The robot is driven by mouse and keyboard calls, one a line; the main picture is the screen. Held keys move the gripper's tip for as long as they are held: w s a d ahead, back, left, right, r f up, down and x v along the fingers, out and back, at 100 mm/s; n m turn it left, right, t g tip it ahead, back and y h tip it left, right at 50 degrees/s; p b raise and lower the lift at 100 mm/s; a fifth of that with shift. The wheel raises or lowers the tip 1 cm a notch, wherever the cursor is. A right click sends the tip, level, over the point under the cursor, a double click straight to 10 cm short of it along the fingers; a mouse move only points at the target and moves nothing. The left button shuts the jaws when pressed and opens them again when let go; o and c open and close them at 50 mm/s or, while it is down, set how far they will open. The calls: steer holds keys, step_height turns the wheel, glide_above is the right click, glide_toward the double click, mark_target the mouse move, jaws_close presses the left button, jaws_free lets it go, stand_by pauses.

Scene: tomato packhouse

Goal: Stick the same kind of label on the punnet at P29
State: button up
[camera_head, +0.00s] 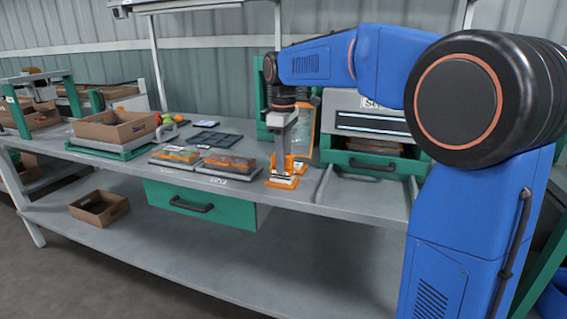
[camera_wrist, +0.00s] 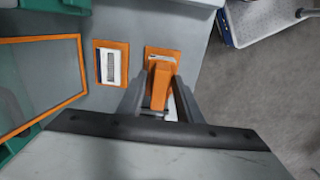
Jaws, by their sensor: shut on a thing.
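The gripper also shows in the head view (camera_head: 284,165). An orange-framed pad with a white, dark-striped label (camera_wrist: 110,64) lies beside the tool in the wrist view.
A cardboard crate (camera_head: 115,128) stands on a green frame at the left of the bench. A dark flat tray (camera_head: 214,139) lies behind the punnets.

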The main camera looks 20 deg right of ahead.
steer(key=shift+r, duration=3)
